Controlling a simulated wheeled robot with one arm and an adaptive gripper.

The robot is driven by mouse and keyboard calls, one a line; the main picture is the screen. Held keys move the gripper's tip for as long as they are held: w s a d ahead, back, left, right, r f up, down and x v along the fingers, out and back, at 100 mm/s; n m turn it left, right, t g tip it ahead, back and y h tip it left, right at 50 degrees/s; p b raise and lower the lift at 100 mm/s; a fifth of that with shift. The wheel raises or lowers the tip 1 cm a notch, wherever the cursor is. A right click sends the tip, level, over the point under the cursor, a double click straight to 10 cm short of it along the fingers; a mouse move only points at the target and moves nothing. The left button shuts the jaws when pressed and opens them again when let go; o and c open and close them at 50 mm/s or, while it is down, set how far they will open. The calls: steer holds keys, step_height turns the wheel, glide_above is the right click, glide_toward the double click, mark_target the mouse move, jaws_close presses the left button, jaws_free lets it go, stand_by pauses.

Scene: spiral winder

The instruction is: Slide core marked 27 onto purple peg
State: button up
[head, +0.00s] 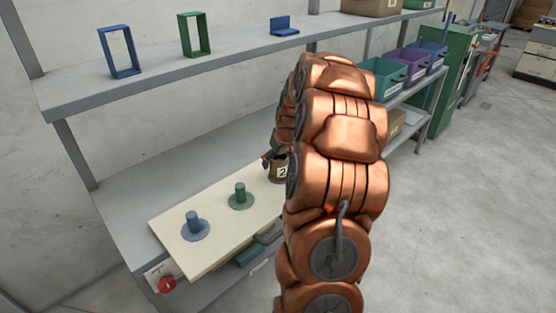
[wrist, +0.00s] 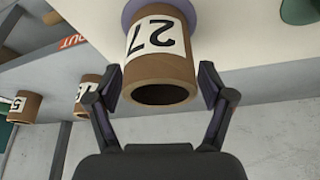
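The brown core (wrist: 160,70) marked 27 stands in the middle of the wrist view, its hollow end towards the camera. A purple disc (wrist: 130,12), the base of the purple peg, shows behind its far end; the peg's post is hidden. The core looks lined up with the disc, but I cannot tell if they touch.
A cream board (head: 190,255) carries a blue peg (head: 193,222) and a green peg (head: 239,196) left of the core. Other brown cores (wrist: 26,107) show at the left of the wrist view. A shelf (head: 165,72) above holds blue and green frames. A red button (head: 167,284) is at the front.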

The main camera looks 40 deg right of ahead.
steer(key=shift+o, duration=0.3)
steer(key=v, duration=1.2)
stand_by(0.4)
